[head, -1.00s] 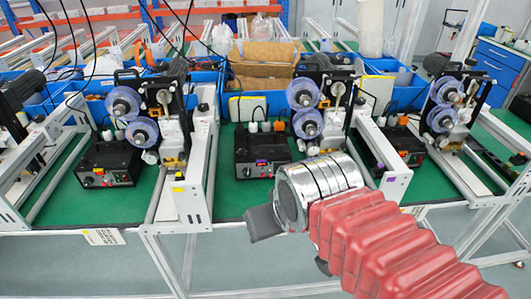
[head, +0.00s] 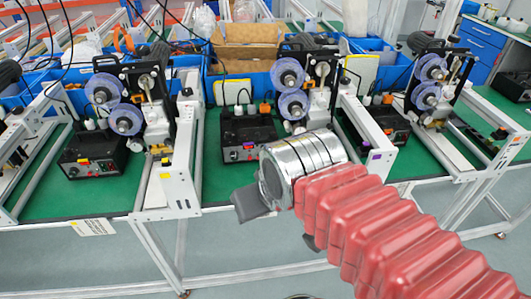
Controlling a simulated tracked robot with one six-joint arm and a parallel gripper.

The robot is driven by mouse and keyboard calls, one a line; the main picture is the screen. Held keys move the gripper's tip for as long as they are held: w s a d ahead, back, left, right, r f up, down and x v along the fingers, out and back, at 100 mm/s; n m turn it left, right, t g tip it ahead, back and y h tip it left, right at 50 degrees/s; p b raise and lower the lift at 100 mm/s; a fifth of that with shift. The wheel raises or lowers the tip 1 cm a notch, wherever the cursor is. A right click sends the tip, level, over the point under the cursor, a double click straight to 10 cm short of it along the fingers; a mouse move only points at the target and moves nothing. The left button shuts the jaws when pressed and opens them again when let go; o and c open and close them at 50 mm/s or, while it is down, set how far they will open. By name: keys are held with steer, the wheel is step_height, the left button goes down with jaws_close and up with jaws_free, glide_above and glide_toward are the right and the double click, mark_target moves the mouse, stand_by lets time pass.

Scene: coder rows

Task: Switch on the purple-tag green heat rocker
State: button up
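The middle black control box (head: 249,128) stands on the green bench mat and has a purple tag on its front face. Small switches sit on that face, but a green heat rocker is too small to make out. My gripper (head: 247,206) has dark grey fingers at the end of a silver wrist and red ribbed arm. It is in front of and below the middle box, apart from it, over the bench's front edge. The fingers show from the side, so their opening is hidden. My wrist covers the area just right of the box.
The left control box (head: 92,158) bears a yellow tag. Another box (head: 383,124) stands at right. White rail frames (head: 181,165) rise between stations and jut to the front edge. Coder machines with purple reels (head: 290,90) stand behind. Open green mat (head: 222,182) lies before the middle box.

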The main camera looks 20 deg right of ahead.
jaws_close()
stand_by(0.3)
stand_by(1.2)
